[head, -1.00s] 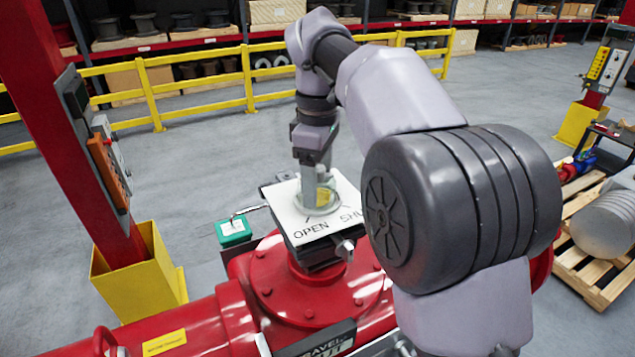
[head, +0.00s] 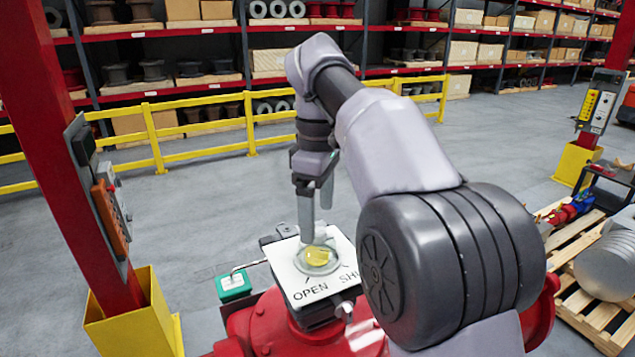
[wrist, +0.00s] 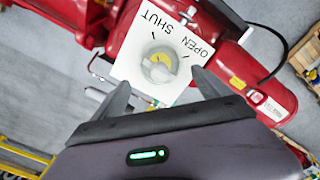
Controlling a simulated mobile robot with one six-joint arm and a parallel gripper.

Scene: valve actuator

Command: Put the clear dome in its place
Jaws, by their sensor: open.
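The clear dome (head: 318,260) sits on the white plate (head: 305,291) marked OPEN and SHUT, over a yellow indicator. In the wrist view the dome (wrist: 160,63) shows as a round transparent cover near the middle of the plate (wrist: 127,68), between the lettering and my fingers. My gripper (head: 318,220) is above the dome, pointing down, its fingers apart and empty. In the wrist view my gripper's two fingers (wrist: 163,90) stand wide on either side, clear of the dome. Whether the dome is fully seated cannot be told.
A green box (head: 233,286) on a cable is left of the plate. A red post with a control panel (head: 105,205) stands at the left in a yellow guard (head: 140,318). A yellow railing (head: 200,128) runs behind. A pallet (head: 590,280) is at the right.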

